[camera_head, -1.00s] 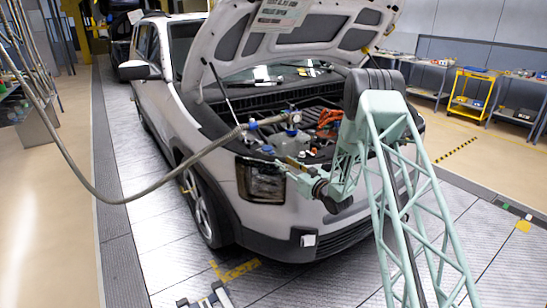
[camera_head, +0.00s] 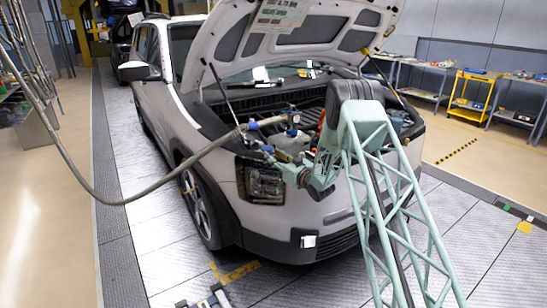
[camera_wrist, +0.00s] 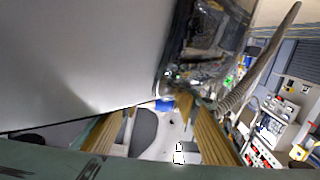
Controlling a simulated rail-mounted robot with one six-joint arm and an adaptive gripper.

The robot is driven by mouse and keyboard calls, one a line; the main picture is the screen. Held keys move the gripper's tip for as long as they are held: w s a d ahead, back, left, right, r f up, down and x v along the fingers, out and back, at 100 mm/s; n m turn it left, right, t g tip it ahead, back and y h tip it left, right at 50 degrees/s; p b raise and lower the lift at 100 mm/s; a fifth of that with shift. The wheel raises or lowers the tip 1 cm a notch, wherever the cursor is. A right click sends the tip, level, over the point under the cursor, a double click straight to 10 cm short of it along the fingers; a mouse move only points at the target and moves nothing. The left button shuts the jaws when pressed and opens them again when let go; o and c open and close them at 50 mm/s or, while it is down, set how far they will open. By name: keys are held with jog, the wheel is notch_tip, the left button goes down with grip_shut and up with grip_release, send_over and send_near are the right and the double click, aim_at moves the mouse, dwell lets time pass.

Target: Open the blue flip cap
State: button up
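In the wrist view, a small blue cap (camera_wrist: 165,104) shows beyond the fingers, at the top of a pale part with a dark, rounded shape beside it. My gripper (camera_wrist: 160,120) is open, its two yellowish fingers apart, with the blue cap in the gap and nothing held. I cannot tell whether the cap's lid is up or down. In the head view, my gripper (camera_head: 266,150) is low over the engine bay's left front corner, above the headlight. A blue part (camera_head: 292,132) shows near the hose end, by a pale reservoir.
A thick grey hose (camera_head: 190,160) runs from the left to a fitting over the engine bay; it also shows in the wrist view (camera_wrist: 258,72). The raised hood (camera_head: 285,40) hangs above, with a prop rod (camera_head: 221,95) at left.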

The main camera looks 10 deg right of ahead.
grip_shut()
